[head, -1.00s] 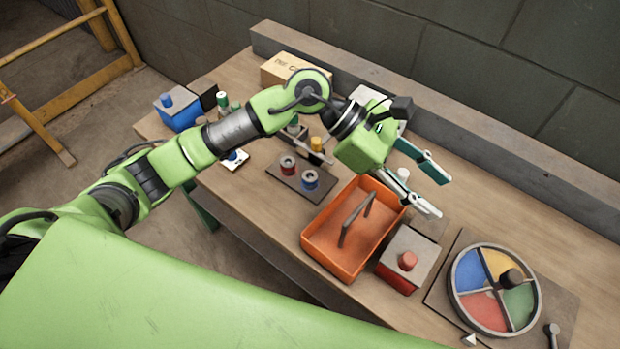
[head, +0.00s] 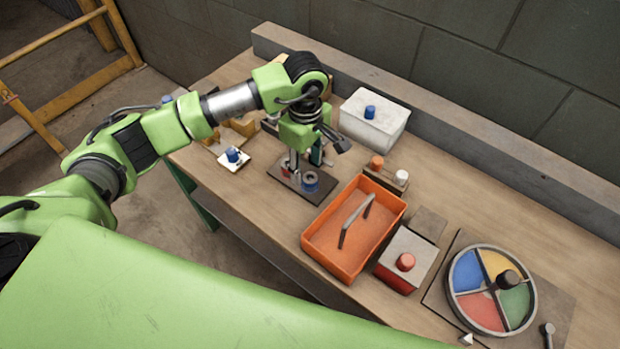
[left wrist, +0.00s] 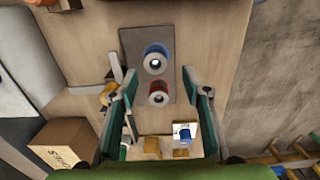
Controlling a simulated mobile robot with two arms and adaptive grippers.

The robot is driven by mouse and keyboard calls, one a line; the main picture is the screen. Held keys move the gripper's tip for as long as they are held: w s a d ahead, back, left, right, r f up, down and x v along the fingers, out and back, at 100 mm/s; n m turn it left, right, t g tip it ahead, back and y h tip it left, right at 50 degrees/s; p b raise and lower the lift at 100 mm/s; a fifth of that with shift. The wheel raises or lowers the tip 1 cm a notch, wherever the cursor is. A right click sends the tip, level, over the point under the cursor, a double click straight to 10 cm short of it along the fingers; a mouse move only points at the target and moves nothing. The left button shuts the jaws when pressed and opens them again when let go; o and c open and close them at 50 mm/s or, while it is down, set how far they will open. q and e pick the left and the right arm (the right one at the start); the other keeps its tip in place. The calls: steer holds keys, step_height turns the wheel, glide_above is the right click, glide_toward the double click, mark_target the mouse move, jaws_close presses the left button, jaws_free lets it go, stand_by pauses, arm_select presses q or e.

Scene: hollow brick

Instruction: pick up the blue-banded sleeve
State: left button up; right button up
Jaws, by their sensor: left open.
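The blue-banded sleeve (head: 310,183) stands on a dark plate (head: 318,198) on the bench. In the left wrist view the same sleeve (left wrist: 155,51) is just beyond my fingertips, with its round hole facing the camera. A red-banded sleeve (left wrist: 158,93) stands beside it on the plate, between the fingers in that view; in the head view my gripper partly hides it. My left gripper (head: 306,161) points down over the plate, open and empty. Its two fingers also show in the left wrist view (left wrist: 160,77). My right gripper is not in view.
An orange tray (head: 325,243) with a handle stands right of the plate. A white box with a blue knob (head: 372,128) is behind. A red box with a grey lid (head: 408,250) and a four-coloured wheel (head: 468,272) are further right. A small white card (head: 234,165) lies left.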

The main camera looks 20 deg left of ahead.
mark_target(310, 178)
arm_select(q)
steer(key=shift+w+d+f+p, duration=0.15)
steer(key=shift+f+p, duration=0.3)
steer(key=shift+f, duration=1.05)
steer(key=shift+w+d+f+p, duration=0.1)
steer(key=shift+d+f+p, duration=0.25)
steer(key=shift+f, duration=1.1)
steer(key=shift+a, duration=0.1)
jaws_close()
